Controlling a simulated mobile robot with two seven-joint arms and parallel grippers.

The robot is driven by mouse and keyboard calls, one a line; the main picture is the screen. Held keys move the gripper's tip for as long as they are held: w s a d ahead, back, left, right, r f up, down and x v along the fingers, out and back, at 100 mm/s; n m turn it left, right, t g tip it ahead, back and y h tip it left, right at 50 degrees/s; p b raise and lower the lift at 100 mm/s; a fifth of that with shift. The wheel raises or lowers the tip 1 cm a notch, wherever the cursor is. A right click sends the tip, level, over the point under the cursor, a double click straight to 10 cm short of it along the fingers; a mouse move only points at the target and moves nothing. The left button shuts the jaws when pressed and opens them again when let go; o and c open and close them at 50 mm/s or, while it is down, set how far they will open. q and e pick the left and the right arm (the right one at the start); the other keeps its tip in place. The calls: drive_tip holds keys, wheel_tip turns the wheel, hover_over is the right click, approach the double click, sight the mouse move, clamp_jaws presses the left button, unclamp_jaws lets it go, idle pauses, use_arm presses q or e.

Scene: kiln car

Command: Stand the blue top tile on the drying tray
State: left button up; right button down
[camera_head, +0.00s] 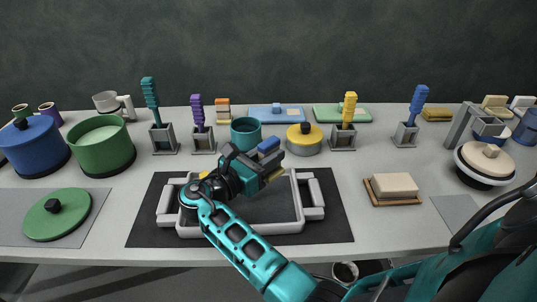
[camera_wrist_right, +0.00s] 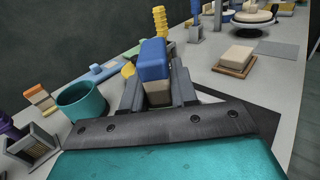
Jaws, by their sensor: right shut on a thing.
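My right gripper (camera_head: 266,160) is shut on a block with a blue upper part and a beige lower part, the blue top tile (camera_head: 269,146). In the right wrist view the tile (camera_wrist_right: 155,60) sits between the two dark fingers (camera_wrist_right: 158,92), blue end outward. A white-rimmed tray with two end handles (camera_head: 285,227) lies on a dark mat at the centre; I cannot tell whether it is the drying tray. The gripper and tile are over its far side, apparently raised. My arm hides the tray's left part. My left gripper is not in view.
A teal cup (camera_head: 246,132) and a yellow pot (camera_head: 303,140) stand just behind the tray. Brush holders and flat blue (camera_head: 262,113) and green (camera_head: 330,115) boards line the back. A beige block on a brown board (camera_head: 394,187) lies to the right.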

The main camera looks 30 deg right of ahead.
drive_tip(key=shift+r+p, duration=0.2)
drive_tip(key=shift+p, duration=0.35)
drive_tip(key=shift+f+b, duration=2.5)
drive_tip(key=shift+f, duration=1.75)
drive_tip(key=shift+p, duration=0.35)
drive_tip(key=shift+r+p, duration=0.1)
drive_tip(key=shift+p, duration=0.25)
